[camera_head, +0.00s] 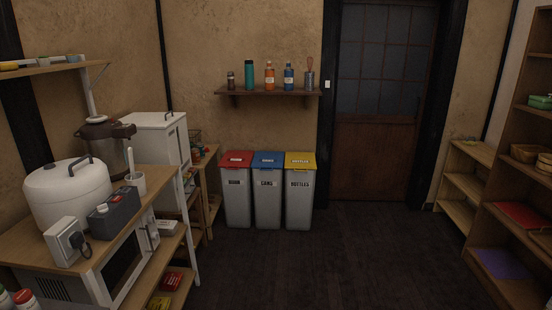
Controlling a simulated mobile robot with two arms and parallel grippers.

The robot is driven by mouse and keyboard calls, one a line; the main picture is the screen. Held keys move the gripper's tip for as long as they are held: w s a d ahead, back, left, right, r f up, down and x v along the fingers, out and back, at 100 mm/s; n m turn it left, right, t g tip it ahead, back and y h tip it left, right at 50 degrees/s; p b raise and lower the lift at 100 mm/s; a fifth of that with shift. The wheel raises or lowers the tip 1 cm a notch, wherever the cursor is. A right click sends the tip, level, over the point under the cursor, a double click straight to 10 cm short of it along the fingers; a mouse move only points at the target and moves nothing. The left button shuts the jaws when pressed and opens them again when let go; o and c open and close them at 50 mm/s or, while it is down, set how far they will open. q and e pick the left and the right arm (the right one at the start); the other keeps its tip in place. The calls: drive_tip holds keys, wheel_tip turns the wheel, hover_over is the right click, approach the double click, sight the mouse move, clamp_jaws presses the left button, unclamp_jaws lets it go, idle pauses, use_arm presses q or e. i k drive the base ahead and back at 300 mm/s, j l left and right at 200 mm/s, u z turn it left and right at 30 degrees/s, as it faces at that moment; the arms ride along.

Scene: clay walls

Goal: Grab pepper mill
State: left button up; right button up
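I cannot pick out a pepper mill with certainty. A small dark container (231,81) stands at the left end of the brown wall shelf (268,92) and is too small to identify. At the shelf's right end stands a grey holder (310,82) with a brown handle-like piece rising from it. Between them stand a teal bottle (249,75), an orange bottle (269,77) and a blue bottle (289,78). Neither of my grippers is in view.
Red-lidded (236,190), blue-lidded (268,190) and yellow-lidded (299,190) bins stand below the wall shelf. A wooden rack (152,184) with a white cooker (67,193) fills the left. Shelves (515,222) line the right. The dark floor (345,260) between is clear.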

sight(230, 78)
drive_tip(key=i, duration=2.15)
